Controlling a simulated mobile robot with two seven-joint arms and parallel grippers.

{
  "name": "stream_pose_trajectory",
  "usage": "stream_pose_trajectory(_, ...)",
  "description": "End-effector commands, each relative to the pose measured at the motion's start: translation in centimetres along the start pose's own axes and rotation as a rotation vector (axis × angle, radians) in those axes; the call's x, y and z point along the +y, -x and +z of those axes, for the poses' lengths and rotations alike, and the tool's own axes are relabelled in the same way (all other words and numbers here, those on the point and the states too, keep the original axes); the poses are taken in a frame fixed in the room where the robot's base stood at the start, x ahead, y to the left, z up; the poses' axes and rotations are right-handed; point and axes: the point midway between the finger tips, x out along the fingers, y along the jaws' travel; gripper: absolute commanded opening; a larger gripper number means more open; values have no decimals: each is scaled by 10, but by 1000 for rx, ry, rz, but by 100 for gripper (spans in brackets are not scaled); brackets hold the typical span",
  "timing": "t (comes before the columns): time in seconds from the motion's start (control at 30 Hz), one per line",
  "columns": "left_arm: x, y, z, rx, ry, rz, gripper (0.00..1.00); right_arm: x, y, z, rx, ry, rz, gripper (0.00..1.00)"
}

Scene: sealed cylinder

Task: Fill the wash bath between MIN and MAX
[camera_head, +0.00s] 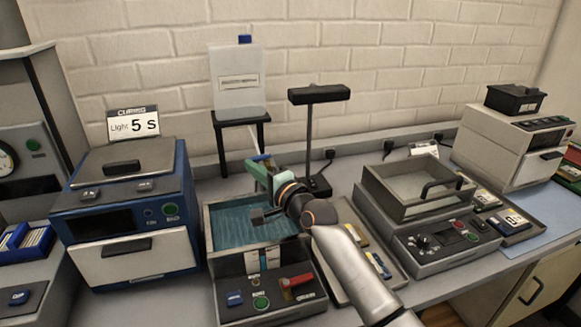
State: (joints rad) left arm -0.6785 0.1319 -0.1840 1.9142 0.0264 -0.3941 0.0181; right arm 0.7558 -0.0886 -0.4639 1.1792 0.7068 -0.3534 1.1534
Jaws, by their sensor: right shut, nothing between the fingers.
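The wash bath (228,268) is a grey box at the centre with blue-green liquid (232,222) inside. A small level gauge (252,261) is on its front, too small to read against the MIN and MAX marks. A white tank (238,90) sits on a black stand behind. My left gripper is out of view.
A blue curing box (128,220) with a "Light 5 s" sign (134,123) stands left of the bath. A black lamp (318,94) rises behind my gripper.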

Motion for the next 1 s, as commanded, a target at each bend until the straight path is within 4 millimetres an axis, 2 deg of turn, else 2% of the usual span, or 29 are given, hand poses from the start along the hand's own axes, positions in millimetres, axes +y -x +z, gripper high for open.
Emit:
stream_pose_trajectory(0.27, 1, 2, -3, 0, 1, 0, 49, 0, 19, 0, 1, -3, 0, 0)
stream_pose_trajectory(0.8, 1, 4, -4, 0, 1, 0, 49, 1, 101, 0, 2, 1, 1, 0)
stream_pose_trajectory(1.0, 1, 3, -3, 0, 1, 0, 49, 1, 120, 0, 1, 0, 2, 0)
